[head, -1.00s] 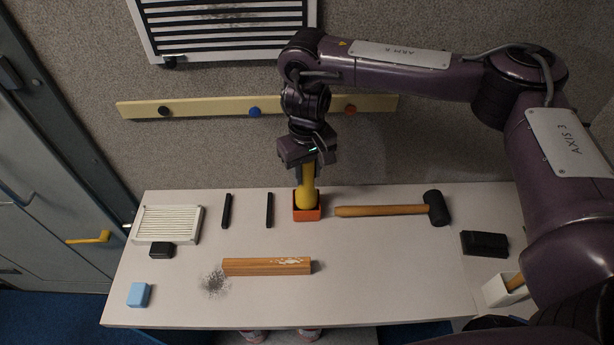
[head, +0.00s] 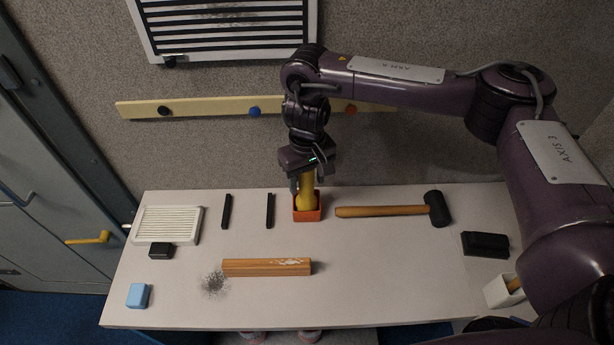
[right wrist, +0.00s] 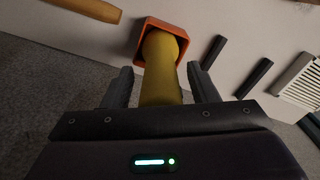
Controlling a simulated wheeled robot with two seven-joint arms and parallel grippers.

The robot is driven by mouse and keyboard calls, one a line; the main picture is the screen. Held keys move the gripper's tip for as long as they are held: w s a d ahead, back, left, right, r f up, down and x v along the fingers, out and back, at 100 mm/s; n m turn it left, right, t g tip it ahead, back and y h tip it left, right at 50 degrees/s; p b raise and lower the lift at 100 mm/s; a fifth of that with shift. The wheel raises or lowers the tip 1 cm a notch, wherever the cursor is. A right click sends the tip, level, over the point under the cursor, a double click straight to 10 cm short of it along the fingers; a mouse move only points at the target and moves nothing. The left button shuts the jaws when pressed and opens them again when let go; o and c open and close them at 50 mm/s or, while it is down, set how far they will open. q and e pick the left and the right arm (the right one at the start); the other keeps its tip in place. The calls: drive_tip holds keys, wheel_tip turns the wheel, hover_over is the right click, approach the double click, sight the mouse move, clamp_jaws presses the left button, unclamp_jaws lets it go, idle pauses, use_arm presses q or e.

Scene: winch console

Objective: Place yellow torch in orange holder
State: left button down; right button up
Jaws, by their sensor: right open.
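The yellow torch (head: 306,190) stands in the orange holder (head: 307,215) at the back middle of the table, its lower end inside the holder's walls. My right gripper (head: 306,183) is above the holder, around the torch's upper part. In the right wrist view the fingers (right wrist: 160,88) are spread, one on each side of the torch (right wrist: 162,70), with gaps between. The orange holder (right wrist: 144,37) surrounds the torch's far end there. The top of the torch is hidden by the gripper. My left gripper is not in view.
A mallet (head: 380,211) lies right of the holder. Two black bars (head: 270,210) (head: 226,211) lie to its left. A wooden block (head: 266,267) lies in front, with a light blue block (head: 138,295) at front left.

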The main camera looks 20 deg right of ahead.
wheel_tip(320, 180, up, 12)
drive_tip(key=shift+r, duration=0.2)
idle(0.4)
idle(0.4)
